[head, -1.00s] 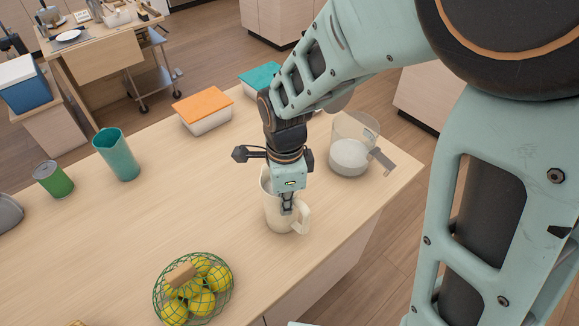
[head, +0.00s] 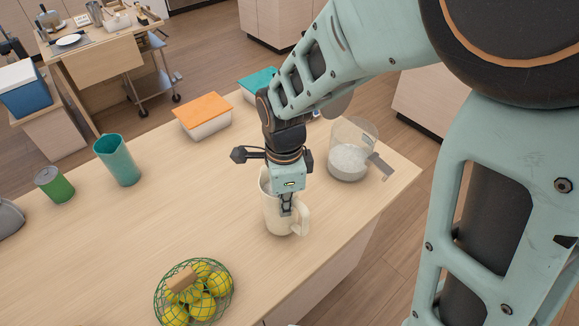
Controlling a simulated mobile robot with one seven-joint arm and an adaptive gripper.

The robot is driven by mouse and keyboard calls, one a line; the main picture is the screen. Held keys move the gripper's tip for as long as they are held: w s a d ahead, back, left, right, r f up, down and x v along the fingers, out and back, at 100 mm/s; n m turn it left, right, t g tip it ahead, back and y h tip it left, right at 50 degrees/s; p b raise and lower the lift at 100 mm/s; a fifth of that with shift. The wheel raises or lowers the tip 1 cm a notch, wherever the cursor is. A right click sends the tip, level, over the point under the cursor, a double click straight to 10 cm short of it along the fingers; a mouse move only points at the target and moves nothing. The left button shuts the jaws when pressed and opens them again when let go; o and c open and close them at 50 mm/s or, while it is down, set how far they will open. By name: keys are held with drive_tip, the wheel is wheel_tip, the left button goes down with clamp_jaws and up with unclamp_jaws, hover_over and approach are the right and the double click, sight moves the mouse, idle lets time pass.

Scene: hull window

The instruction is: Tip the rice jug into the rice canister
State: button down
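A cream jug (head: 272,218) with a handle on its right stands upright on the wooden counter. My gripper (head: 287,212) points straight down at it, with its fingers overlapping the jug's near upper side. I cannot tell whether they are closed on the wall. My wrist hides much of the jug's mouth, and its contents do not show clearly. A clear container (head: 349,158) holding white grains, probably rice, stands behind and to the right, with a grey flat piece at its right side. I cannot tell for certain which vessel is the canister.
A wire basket of yellow fruit (head: 196,293) stands front left. A teal pitcher (head: 118,161) and a green can (head: 55,186) are farther left. Boxes with orange (head: 202,113) and teal (head: 259,82) lids stand at the back. The counter's right edge is near the clear container.

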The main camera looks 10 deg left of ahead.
drive_tip(key=shift+w+r+p, duration=0.1)
drive_tip(key=shift+r+p, duration=0.35)
drive_tip(key=shift+r, duration=0.4)
idle(0.4)
drive_tip(key=shift+r+p, duration=1.6)
drive_tip(key=shift+r, duration=1.35)
